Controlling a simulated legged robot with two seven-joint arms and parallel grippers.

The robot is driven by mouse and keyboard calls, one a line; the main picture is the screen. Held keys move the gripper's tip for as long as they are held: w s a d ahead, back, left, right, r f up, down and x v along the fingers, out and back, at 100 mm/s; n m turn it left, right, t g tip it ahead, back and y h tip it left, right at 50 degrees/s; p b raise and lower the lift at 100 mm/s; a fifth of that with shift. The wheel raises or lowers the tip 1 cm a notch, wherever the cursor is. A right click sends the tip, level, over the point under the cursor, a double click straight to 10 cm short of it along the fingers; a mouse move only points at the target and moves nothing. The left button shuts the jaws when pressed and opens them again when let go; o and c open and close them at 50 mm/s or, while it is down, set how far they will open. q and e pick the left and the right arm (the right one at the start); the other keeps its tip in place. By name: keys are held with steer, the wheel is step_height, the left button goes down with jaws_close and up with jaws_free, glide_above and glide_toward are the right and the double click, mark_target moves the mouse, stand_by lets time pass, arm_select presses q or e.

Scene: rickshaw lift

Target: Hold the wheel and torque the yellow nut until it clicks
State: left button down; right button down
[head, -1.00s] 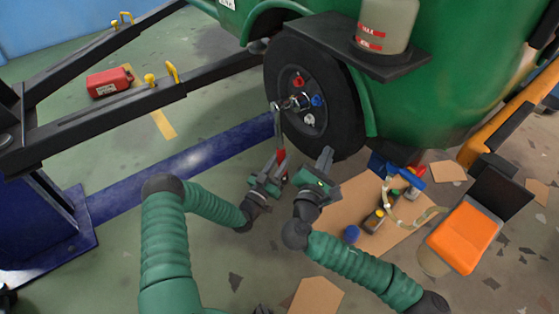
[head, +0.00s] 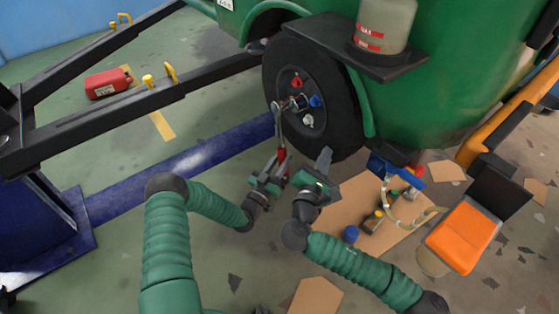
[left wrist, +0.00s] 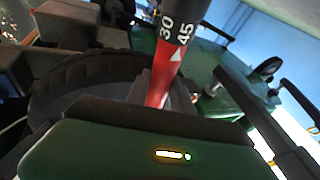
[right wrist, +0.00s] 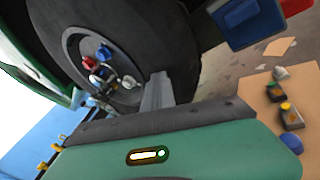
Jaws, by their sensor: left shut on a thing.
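The black-tyred wheel (head: 345,112) is mounted on the green cart. Its hub shows a red nut (head: 297,82), a blue nut (head: 316,101) and a pale grey nut (head: 308,121). The left wrist view shows the wrench's scale (left wrist: 172,45). My right gripper (head: 323,163) is at the tyre's lower edge; its finger opening and contact are unclear.
A blue floor beam (head: 180,170) runs left of the wheel. Cardboard (head: 340,210) with small parts lies right of my right gripper, near an orange-topped stool (head: 463,235).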

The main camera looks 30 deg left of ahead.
arm_select(q)
steer(key=shift+w+d+r, duration=0.1)
steer(key=shift+w+d, duration=0.05)
steer(key=shift+w, duration=0.25)
stand_by(0.3)
stand_by(0.4)
steer(key=shift+w+a+f+m+t, duration=0.15)
steer(key=shift+w+a+m, duration=0.1)
steer(key=shift+a+m, duration=0.25)
steer(key=shift+w+a+f+m+t, duration=0.1)
steer(key=shift+w+a+m+t, duration=0.15)
steer(key=shift+a, duration=0.35)
steer(key=w+a+r+m+h, duration=0.1)
steer(key=w+a+m+h, duration=0.2)
steer(key=a+m, duration=0.4)
steer(key=shift+a+r+t+h, duration=0.3)
steer(key=shift+a+t+h, duration=0.15)
steer(key=shift+h, duration=0.25)
steer(key=shift+w, duration=0.1)
stand_by(0.4)
